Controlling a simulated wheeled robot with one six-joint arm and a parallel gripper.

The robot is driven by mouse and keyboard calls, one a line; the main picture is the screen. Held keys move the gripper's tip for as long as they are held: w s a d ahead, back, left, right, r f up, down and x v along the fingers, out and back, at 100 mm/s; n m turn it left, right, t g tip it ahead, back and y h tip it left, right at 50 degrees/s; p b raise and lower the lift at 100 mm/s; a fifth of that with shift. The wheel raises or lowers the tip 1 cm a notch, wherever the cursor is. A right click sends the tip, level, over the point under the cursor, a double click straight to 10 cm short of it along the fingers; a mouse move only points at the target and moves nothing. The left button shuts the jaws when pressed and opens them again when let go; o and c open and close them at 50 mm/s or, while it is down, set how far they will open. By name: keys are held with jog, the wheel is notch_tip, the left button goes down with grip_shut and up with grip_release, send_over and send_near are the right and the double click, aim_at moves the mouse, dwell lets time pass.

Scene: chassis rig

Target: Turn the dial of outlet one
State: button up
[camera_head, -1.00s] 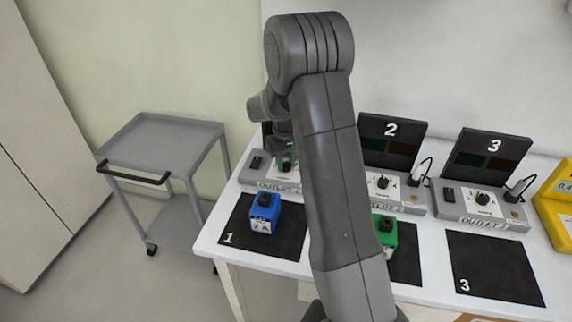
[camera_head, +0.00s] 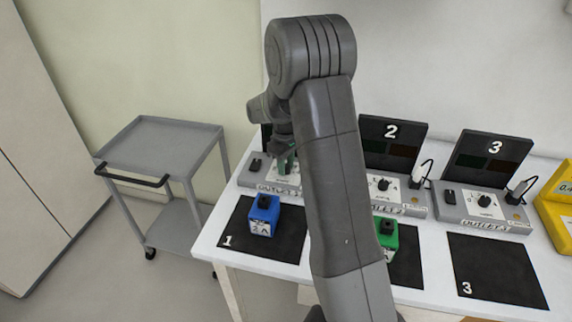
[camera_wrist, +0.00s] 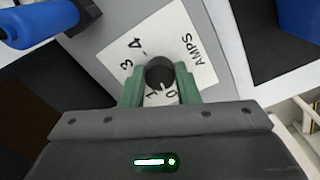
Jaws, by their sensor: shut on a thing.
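The outlet one unit (camera_head: 258,178) is a grey box at the back left of the table, partly hidden behind my arm. Its black round dial (camera_wrist: 160,72) sits on a white plate (camera_wrist: 196,66) marked AMPS with numbers around it. My gripper (camera_wrist: 160,88), with green fingers, is around the dial, one finger on each side, shut on it. In the head view my gripper (camera_head: 287,160) is over outlet one and the dial is hidden there.
A blue block (camera_head: 263,215) stands on black mat 1 (camera_head: 235,238); a green block (camera_head: 387,238) is partly behind my arm. Outlets two (camera_head: 400,200) and three (camera_head: 482,210) stand to the right. Mat 3 (camera_head: 495,268) is empty. A grey cart (camera_head: 160,140) is at left.

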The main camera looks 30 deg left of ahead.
jog(key=o, duration=1)
jog(key=shift+c, duration=0.2)
notch_tip(320, 180, up, 14)
jog(key=b, duration=0.1)
jog(key=shift+s, duration=0.2)
jog(key=shift+f, duration=0.1)
jog(key=f, duration=0.7)
jog(key=f+p, duration=0.1)
jog(key=f, duration=0.6)
jog(key=shift+w, duration=0.2)
jog(key=shift+r, duration=0.15)
